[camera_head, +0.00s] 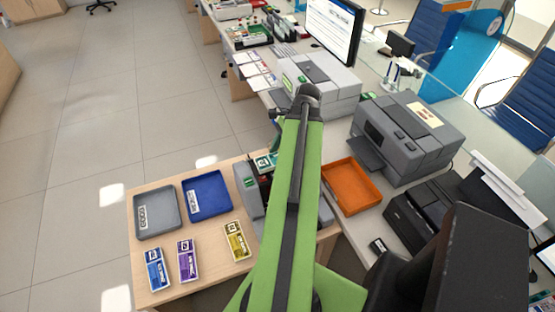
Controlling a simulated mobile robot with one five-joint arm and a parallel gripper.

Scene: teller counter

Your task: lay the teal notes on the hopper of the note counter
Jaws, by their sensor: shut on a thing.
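The teal notes (264,161) show as a small banded bundle just left of my green arm, in the middle of the view. My gripper (270,172) is mostly hidden behind the arm and is shut on the teal notes. The grey note counter (247,190) stands on the wooden table under and beside the arm. The notes appear over its upper, far part. Whether they touch the hopper I cannot tell, as the arm covers much of the machine.
A grey tray (157,228) and a blue tray (225,208) lie on the wooden table (212,268). Blue notes (156,270), purple notes (187,260) and yellow notes (236,240) lie in front. An orange tray (371,202) and a grey printer (410,135) stand on the right counter.

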